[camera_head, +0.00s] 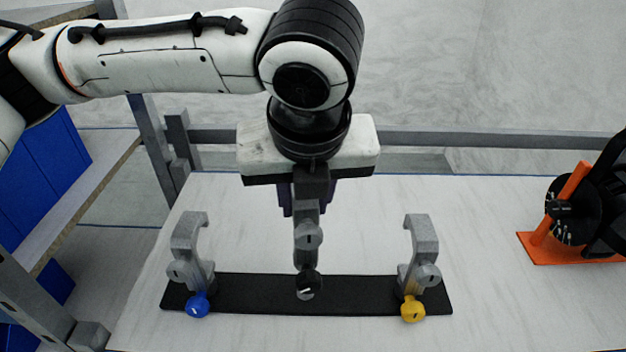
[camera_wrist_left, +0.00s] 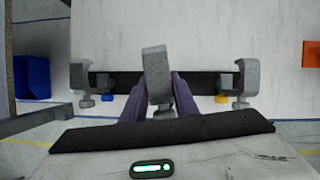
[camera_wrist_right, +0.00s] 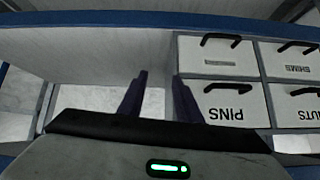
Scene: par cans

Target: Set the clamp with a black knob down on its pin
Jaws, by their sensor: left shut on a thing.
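The clamp with a black knob (camera_head: 308,236) is grey and hangs below my left gripper (camera_head: 307,200), over the middle of the black base strip (camera_head: 250,294). Its black knob (camera_head: 308,281) points down in front of the strip's middle. In the left wrist view the same clamp (camera_wrist_left: 157,70) sits between the two fingers of my left gripper (camera_wrist_left: 158,95). The pin beneath it is hidden, and I cannot tell whether the clamp touches it. My right gripper (camera_wrist_right: 158,95) shows only in the right wrist view, with its fingers apart and nothing between them.
A grey clamp with a blue knob (camera_head: 189,245) stands at the strip's left end, and one with a yellow knob (camera_head: 422,245) at its right end. An orange stand (camera_head: 572,245) with a black round part is at the right.

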